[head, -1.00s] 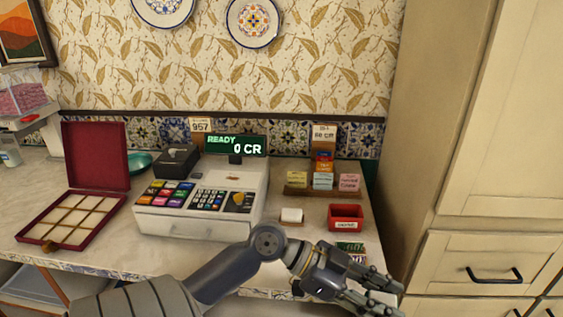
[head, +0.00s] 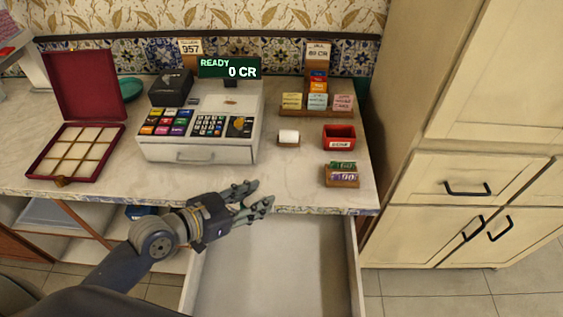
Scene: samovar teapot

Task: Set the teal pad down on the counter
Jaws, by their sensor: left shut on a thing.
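My left gripper (head: 258,196) reaches in from the lower left, in front of the cash register and over the counter's front edge. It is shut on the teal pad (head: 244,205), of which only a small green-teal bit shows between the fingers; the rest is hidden. The pale marble counter (head: 305,185) has a patterned tile front edge. I cannot tell how high the pad is above it. My right gripper is not in view.
A cash register (head: 205,155) and an open maroon box (head: 80,150) stand to the left. A red tray (head: 339,137), a small card holder (head: 341,175) and a paper roll (head: 288,138) stand to the right. An open drawer (head: 275,265) juts out below the counter.

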